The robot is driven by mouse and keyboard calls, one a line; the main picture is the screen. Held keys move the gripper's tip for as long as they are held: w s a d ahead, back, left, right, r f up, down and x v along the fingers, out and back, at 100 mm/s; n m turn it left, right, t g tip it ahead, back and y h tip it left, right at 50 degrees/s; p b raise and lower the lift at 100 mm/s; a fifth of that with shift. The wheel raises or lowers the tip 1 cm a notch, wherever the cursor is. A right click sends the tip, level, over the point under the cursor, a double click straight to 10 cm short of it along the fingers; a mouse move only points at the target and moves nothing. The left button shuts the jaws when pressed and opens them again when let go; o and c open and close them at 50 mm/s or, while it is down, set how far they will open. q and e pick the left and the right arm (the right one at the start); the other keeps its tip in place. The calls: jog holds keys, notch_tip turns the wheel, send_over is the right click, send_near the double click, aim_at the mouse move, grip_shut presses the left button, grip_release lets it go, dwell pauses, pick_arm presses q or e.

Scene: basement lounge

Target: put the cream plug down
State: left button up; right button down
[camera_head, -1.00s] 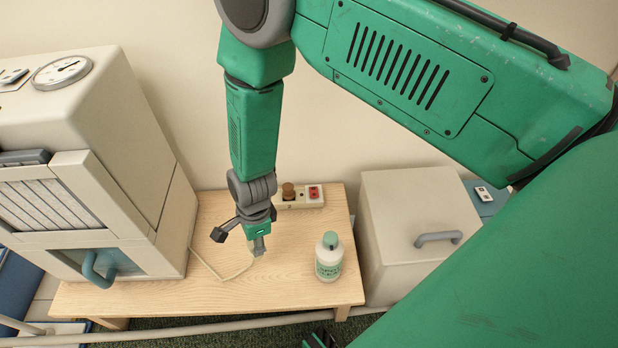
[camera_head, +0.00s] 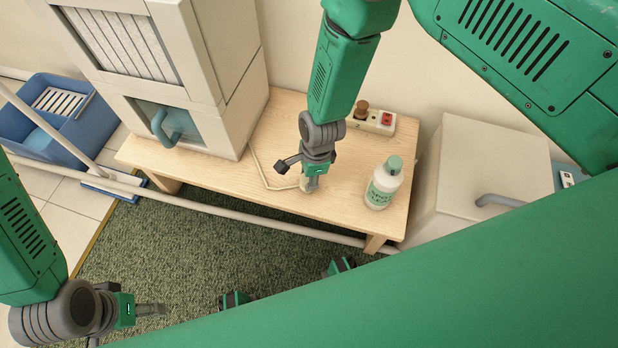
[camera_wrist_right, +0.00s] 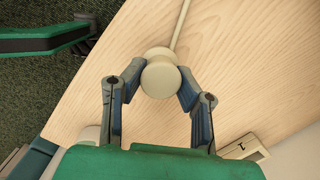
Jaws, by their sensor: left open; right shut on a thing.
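The cream plug (camera_wrist_right: 160,76) is between the fingers of my right gripper (camera_wrist_right: 158,84) in the right wrist view, with its cream cord running away over the wooden table. My right gripper (camera_head: 310,184) is shut on the plug, low over the table top near its front edge. In the head view the plug (camera_head: 305,187) is mostly hidden by the fingers. I cannot tell whether it touches the wood. The cord (camera_head: 262,172) runs left along the table (camera_head: 235,176). My left gripper (camera_head: 150,310) is open and empty at the lower left, over the floor.
A power strip (camera_head: 380,122) with a brown plug and a red switch lies at the table's back. A white bottle with a green cap (camera_head: 384,184) stands right of my right gripper. A large beige machine (camera_head: 185,75) stands on the left, a beige box (camera_head: 490,165) on the right.

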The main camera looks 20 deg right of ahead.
jog(key=shift+a+r, duration=0.1)
jog(key=shift+f, duration=0.2)
jog(key=c, duration=1.3)
grip_release()
jog(key=shift+d, duration=0.3)
jog(key=shift+o, duration=0.2)
jog(key=shift+d, duration=0.15)
jog(key=shift+r, duration=0.15)
jog(key=shift+a+r, duration=0.25)
jog(key=shift+r, duration=0.1)
pick_arm(q)
notch_tip(320, 180, up, 5)
jog(key=p, duration=0.5)
jog(key=shift+r, duration=0.15)
pick_arm(e)
notch_tip(320, 180, up, 11)
jog(key=d, duration=0.1)
jog(key=shift+d+r, duration=0.15)
jog(key=shift+d, duration=0.05)
